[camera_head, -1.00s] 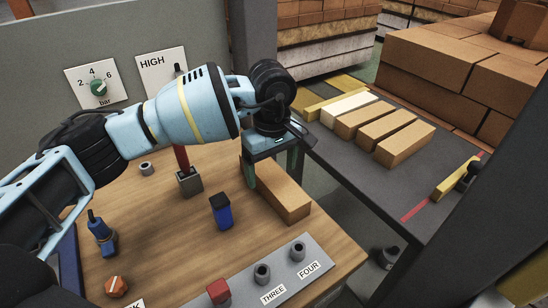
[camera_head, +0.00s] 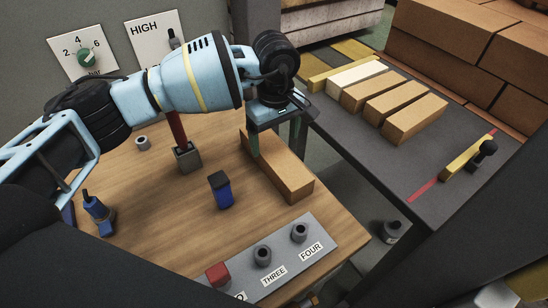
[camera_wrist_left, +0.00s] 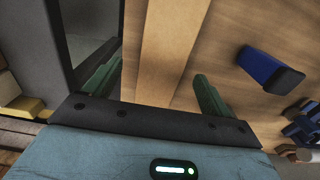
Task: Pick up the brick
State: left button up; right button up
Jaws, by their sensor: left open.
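A long tan brick (camera_head: 290,180) lies on the wooden bench top near its right edge. My left gripper (camera_head: 276,146) is over the far end of the brick, with its jaws open and pointing down. One green finger shows on each side of the brick in the head view. In the left wrist view the brick (camera_wrist_left: 168,48) runs between the two spread fingers of the gripper (camera_wrist_left: 155,88). I cannot tell whether either finger touches it. My right gripper is not in view.
A blue block-like part (camera_head: 221,191) stands left of the brick. A grey panel (camera_head: 282,250) with knobs lies in front, and a red-handled lever (camera_head: 187,157) stands behind. Across a gap, a dark table (camera_head: 350,145) carries several bricks (camera_head: 394,99).

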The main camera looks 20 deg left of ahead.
aim_at(274, 151)
pick_arm(q)
notch_tip(274, 151, down, 5)
jog(key=shift+s+p, duration=0.15)
jog(key=shift+p, duration=0.15)
jog(key=shift+c, duration=0.2)
jog(key=shift+r, duration=0.1)
jog(key=c, duration=1.5)
